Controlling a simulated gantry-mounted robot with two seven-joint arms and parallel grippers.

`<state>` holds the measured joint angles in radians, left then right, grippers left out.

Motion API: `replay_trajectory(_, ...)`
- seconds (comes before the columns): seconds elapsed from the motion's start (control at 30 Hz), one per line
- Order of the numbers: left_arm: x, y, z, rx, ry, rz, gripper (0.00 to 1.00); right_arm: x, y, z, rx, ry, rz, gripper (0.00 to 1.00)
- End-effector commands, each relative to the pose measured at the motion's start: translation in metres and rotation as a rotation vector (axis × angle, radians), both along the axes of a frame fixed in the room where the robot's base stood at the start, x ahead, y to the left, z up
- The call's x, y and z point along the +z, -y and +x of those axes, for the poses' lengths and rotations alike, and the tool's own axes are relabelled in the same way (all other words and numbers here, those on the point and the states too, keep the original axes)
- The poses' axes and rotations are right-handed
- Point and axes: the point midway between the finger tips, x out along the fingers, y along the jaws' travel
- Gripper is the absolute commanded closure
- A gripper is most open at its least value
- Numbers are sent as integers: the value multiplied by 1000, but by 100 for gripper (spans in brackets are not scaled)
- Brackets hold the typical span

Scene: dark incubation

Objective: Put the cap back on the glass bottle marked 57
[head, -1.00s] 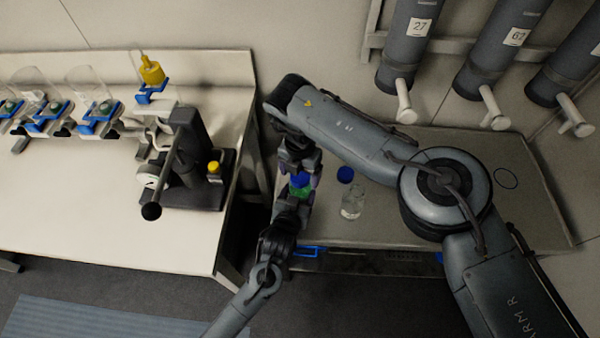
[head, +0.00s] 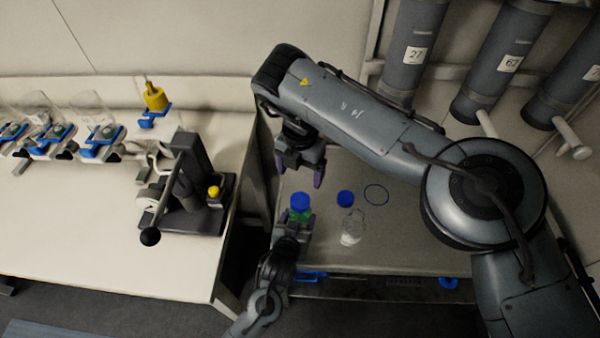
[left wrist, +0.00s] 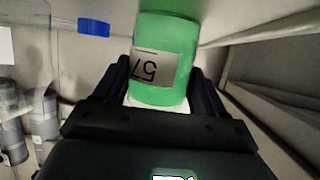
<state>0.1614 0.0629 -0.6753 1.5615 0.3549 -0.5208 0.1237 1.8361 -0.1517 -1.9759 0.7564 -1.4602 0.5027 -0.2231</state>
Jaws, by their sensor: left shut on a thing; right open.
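The glass bottle marked 57 (left wrist: 165,60) holds green contents. In the left wrist view its label reads upside down. My left gripper (head: 297,226) is shut on it at the right table. In the head view a blue cap (head: 300,201) sits on top of the green bottle (head: 301,214); whether it is fully seated I cannot tell. The bottle's mouth end is out of the left wrist view. My right gripper (head: 299,176) is open and empty, just above and apart from the cap.
A clear bottle (head: 352,230) stands on the right table (head: 420,235), near another blue cap (head: 345,198) and a blue ring (head: 376,194). The left bench (head: 90,225) carries a dark press-like device (head: 190,190). Grey cylinders (head: 412,50) hang at the upper right.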

Motion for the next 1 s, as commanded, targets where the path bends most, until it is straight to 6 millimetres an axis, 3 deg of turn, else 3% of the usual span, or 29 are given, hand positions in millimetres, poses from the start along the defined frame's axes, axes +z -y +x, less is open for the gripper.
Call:
replay_trajectory(0.13, -1, 0, 0, 0, -2, 1, 100, 0, 0, 0, 0, 0, 0, 14)
replay_trajectory(0.17, -1, 0, 0, 0, -2, 1, 26, 0, 0, 0, 0, 0, 0, 14)
replay_trajectory(0.33, -1, 0, 0, 0, -2, 1, 0, 0, 0, 0, 1, 0, 0, 14)
replay_trajectory(0.67, 0, -1, -3, 0, -1, 0, 0, 0, 0, 0, 1, 0, 0, 14)
replay_trajectory(1.0, 17, -12, -44, -1, -2, -1, 0, -1, 0, 0, 0, 0, 0, 14)
